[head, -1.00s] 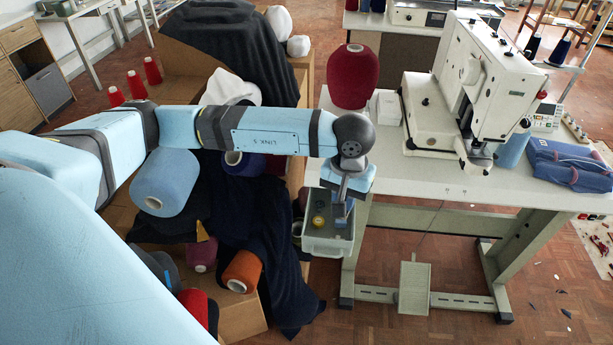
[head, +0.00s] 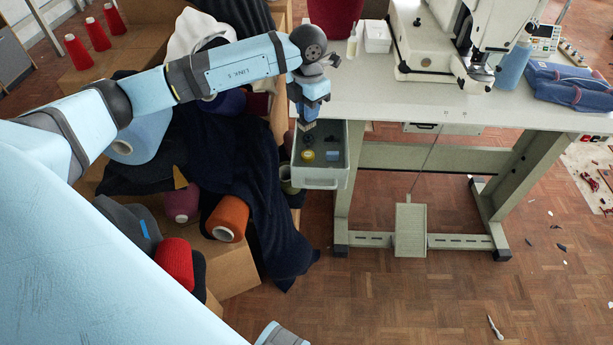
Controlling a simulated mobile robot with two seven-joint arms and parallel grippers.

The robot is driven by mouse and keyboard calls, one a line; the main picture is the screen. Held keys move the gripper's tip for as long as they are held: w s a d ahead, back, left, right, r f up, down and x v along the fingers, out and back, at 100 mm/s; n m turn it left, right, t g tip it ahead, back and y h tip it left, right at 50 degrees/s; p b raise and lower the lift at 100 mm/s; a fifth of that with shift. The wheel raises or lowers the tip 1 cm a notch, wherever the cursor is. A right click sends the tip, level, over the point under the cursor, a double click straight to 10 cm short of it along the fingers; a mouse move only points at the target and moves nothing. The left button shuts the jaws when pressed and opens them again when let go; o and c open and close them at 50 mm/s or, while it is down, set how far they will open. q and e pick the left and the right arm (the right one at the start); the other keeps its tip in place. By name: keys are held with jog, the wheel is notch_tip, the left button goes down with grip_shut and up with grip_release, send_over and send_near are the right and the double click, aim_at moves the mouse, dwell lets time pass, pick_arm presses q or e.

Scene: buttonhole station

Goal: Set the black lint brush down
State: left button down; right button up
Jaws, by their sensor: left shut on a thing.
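My left gripper (head: 307,122) points down over the back left of the open drawer (head: 320,183) under the sewing table. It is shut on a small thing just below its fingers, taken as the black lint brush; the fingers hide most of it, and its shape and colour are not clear. I cannot tell whether it touches the drawer floor. My right gripper is not in view.
The white table (head: 400,103) carries a buttonhole machine (head: 428,45), a small white box (head: 377,36) and folded blue cloth (head: 568,88). Dark cloth (head: 240,170) and thread cones, one orange (head: 228,219), crowd the left. A pedal (head: 410,230) stands below; floor in front is mostly clear.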

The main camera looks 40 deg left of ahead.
pick_arm(q)
jog(key=shift+a+f+n, duration=0.1)
jog(key=shift+f+n, duration=0.2)
jog(key=shift+f, duration=0.15)
notch_tip(320, 180, down, 15)
jog(key=shift+r+b, duration=0.2)
jog(key=shift+b, duration=0.7)
notch_tip(320, 180, down, 4)
jog(key=shift+f+b, duration=0.25)
jog(key=shift+b, duration=0.1)
jog(key=shift+f, duration=0.1)
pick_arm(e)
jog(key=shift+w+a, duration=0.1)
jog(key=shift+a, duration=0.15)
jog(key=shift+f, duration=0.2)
